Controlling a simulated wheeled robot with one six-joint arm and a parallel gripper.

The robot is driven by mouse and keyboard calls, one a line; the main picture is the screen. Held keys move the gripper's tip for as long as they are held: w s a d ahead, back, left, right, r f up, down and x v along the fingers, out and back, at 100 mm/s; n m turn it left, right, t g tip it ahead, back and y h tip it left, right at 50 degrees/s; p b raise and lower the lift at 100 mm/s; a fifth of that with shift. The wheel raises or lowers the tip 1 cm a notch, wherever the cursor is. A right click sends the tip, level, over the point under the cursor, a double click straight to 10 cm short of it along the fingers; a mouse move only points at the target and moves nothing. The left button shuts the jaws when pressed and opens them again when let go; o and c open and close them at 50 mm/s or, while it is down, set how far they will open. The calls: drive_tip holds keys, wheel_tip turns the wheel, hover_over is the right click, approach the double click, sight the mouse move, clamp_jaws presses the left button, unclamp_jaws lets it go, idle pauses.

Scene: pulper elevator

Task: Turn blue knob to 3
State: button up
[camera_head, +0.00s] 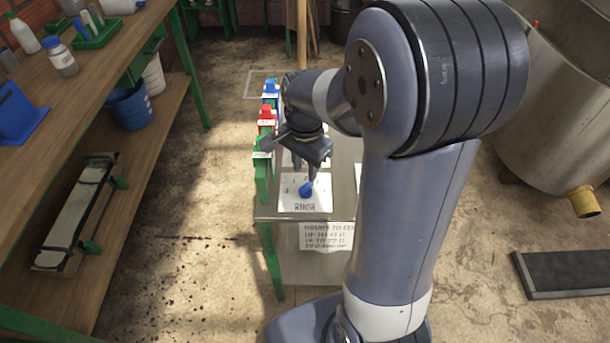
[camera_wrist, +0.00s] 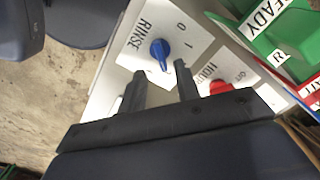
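The blue knob (camera_head: 306,190) sits on a white dial card marked RINSE (camera_head: 305,208) on top of a grey panel. In the wrist view the blue knob (camera_wrist: 160,47) shows whole, with the marks 0 and 1 readable to its right and its narrow end toward my gripper. A 3 shows left of the knob in the head view. My gripper (camera_wrist: 159,68) is open, its two dark fingers apart with nothing held. In the head view my gripper (camera_head: 306,176) points down just above the knob; whether it touches cannot be told.
A red knob (camera_wrist: 220,87) on a second card is close to the right finger. Green, red (camera_head: 267,118) and blue (camera_head: 270,93) labelled blocks line the panel's left edge. A wooden bench (camera_head: 120,150) stands left, a metal tank (camera_head: 560,110) right.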

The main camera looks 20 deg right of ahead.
sight(305, 186)
wheel_tip(305, 186, up, 5)
drive_tip(key=shift+r, duration=0.1)
idle(0.4)
wheel_tip(305, 186, down, 11)
drive_tip(key=shift+f+b, duration=0.1)
drive_tip(key=shift+b, duration=0.5)
drive_tip(key=shift+n, duration=0.3)
